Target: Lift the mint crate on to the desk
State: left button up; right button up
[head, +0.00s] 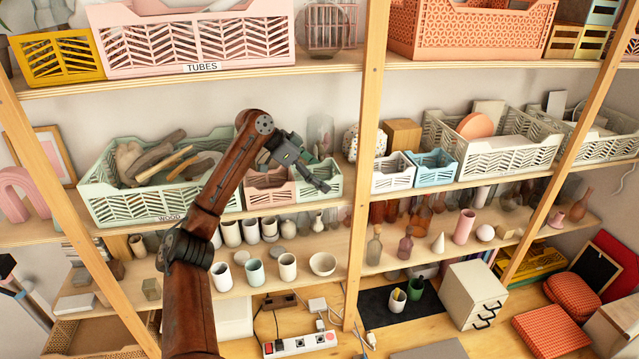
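A large mint crate (150,206) labelled WOOD stands on the middle shelf at the left, filled with driftwood pieces. A small mint crate (329,178) stands on the same shelf just left of the middle post, beside a small pink crate. My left gripper (318,178) is in front of these two small crates and hides part of them. Whether it touches the small mint crate, and how far its fingers are apart, I cannot tell. My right gripper is not in view. A wooden surface (430,322) at the bottom may be the desk.
Cups and a bowl (322,264) line the shelf below. Wooden posts (369,120) divide the shelves. The wooden surface holds a power strip (300,344), a dark mat (375,312), a drawer box (473,294) and red cushions (552,331). Bare wood shows between them.

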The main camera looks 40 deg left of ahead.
pick_arm(q)
jog(key=shift+w, duration=0.1)
jog(key=c, duration=1.1)
jog(key=shift+o, duration=0.2)
jog(key=shift+r, duration=0.1)
